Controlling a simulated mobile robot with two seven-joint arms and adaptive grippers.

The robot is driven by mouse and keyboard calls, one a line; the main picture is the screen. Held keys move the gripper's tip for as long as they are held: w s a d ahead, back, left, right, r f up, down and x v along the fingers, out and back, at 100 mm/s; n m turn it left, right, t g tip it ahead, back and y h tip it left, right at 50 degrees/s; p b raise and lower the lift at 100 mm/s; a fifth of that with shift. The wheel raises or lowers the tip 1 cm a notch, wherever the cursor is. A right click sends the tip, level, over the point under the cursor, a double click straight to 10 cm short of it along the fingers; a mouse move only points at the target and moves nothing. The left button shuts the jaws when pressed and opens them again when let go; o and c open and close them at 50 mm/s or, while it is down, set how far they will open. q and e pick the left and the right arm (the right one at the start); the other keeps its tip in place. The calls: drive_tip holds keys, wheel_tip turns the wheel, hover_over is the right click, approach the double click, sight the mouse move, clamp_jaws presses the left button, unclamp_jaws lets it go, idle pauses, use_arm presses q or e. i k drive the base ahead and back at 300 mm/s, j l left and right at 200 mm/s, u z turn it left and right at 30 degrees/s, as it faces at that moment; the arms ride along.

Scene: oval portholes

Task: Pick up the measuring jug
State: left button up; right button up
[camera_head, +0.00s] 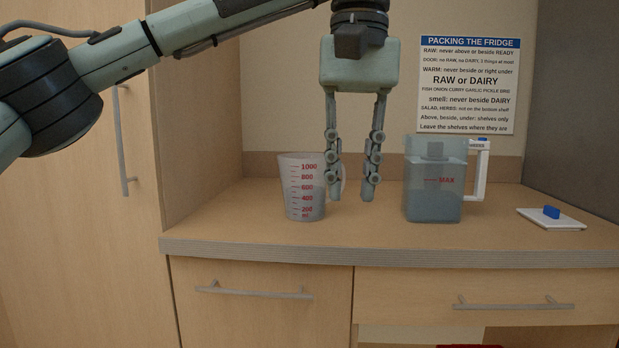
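The measuring jug (301,195) stands upright on the wooden counter, left of the middle of the head view. It is translucent with red marks from 200 to 1000, and its handle (344,176) is on its right side, partly behind a finger. My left gripper (351,197) points straight down just right of the jug, with its two fingers apart. Its left finger overlaps the jug's handle side in the picture; I cannot tell whether it touches. Nothing is clearly held between the fingers. My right gripper is not in view.
A clear water filter jug (433,190) with a white handle stands right of my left gripper. A white board with a blue item (552,212) lies further right on the counter (380,235). A sign (467,85) hangs on the back wall. Drawers with bar handles are below.

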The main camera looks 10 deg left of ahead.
sight(304, 184)
drive_tip(key=i, duration=1.2)
